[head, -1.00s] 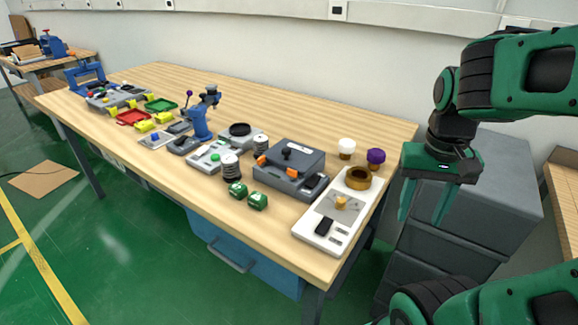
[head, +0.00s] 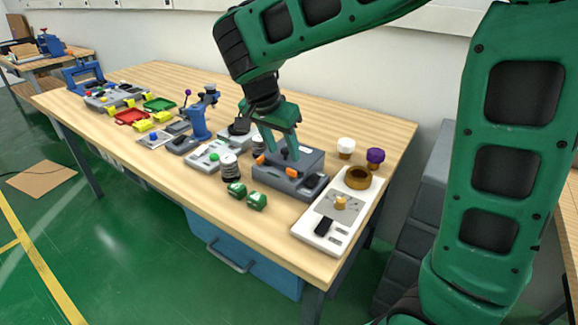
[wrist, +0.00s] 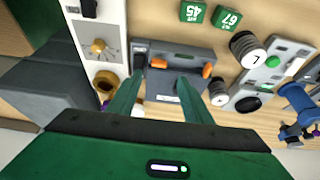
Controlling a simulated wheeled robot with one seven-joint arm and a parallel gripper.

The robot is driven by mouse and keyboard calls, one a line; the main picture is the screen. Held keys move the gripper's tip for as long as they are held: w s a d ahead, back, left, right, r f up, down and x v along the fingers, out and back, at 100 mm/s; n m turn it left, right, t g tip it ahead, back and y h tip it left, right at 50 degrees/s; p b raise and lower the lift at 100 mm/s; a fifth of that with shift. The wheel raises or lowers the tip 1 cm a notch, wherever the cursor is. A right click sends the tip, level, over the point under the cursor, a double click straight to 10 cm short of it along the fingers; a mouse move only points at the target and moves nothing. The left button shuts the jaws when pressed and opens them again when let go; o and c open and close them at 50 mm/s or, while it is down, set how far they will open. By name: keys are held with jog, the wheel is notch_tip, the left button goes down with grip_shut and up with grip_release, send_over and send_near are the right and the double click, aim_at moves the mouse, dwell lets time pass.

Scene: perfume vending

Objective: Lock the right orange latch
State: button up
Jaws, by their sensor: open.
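A dark grey box (head: 308,163) with two orange latches stands near the front of the table. The right latch (head: 291,172) shows at its front; in the wrist view it is the orange piece (wrist: 158,63) on the left, lying sideways. The left latch (head: 260,160) also shows in the wrist view (wrist: 207,70), where it points more along the picture's height. My gripper (head: 275,156) is open and empty above the box, pointing down. In the wrist view its fingertips (wrist: 160,76) lie either side of the right latch in the picture; contact cannot be told.
A white panel (head: 310,226) with a brown ring (head: 357,178) stands right of the box. Green cubes (head: 256,201) and a cylindrical weight (head: 229,167) stand left of it. White (head: 346,146) and purple (head: 375,156) capped items stand behind. The table's front-left corner is bare.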

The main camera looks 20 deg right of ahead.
aim_at(289, 177)
jog(key=x, duration=0.8)
jog(key=shift+f, duration=0.15)
jog(key=shift+c, duration=0.6)
